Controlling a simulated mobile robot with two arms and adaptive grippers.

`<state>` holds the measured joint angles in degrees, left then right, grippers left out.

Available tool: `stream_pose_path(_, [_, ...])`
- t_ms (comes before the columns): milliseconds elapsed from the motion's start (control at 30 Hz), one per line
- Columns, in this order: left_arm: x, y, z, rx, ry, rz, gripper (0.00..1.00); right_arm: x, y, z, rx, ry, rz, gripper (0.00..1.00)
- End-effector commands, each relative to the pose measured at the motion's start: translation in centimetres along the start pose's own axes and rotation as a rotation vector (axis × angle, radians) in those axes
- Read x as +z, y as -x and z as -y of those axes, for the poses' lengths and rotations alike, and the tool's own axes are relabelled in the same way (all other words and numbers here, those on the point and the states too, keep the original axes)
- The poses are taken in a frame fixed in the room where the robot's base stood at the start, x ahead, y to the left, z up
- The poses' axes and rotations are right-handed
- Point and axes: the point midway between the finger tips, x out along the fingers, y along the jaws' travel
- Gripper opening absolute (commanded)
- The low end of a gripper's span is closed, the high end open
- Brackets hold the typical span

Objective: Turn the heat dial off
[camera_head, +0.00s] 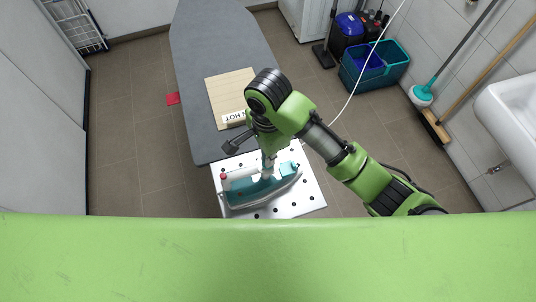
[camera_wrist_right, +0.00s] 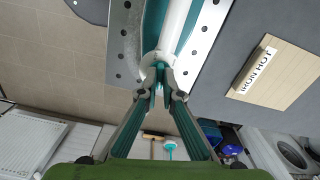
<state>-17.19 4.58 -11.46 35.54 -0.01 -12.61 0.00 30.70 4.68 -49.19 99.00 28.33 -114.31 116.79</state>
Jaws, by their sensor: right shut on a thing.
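A teal and white iron (camera_head: 245,192) lies on the perforated metal rest (camera_head: 312,198) at the near end of the ironing board. My right gripper (camera_head: 268,172) reaches down onto the iron from above. In the right wrist view its two fingertips (camera_wrist_right: 160,80) are closed on a small part of the iron at the end of the white handle (camera_wrist_right: 175,25). The fingers cover this part, so I cannot clearly make out the heat dial or its setting. My left gripper is not in view.
The grey ironing board (camera_head: 205,55) carries a wooden board (camera_head: 228,90) with an "IRON HOT" label. A red item (camera_head: 172,98) lies beside it. A teal bucket (camera_head: 388,72), brooms and a white sink (camera_head: 512,105) stand at the right. Floor on the left is clear.

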Motion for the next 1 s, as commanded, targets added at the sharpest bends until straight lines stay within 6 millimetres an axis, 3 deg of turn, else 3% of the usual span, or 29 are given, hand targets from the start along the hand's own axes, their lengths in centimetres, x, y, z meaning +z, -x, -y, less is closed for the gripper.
stream_pose_path(400, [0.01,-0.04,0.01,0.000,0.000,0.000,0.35,-0.05,0.18,0.12,-0.005,-0.190,-0.001,0.00])
stream_pose_path(967, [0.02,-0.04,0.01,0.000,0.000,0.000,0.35,-0.05,0.20,0.13,-0.005,-0.217,0.000,0.00])
stream_pose_path(1000, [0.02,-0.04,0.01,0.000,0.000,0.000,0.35,-0.04,0.19,0.13,-0.005,-0.217,0.000,0.16])
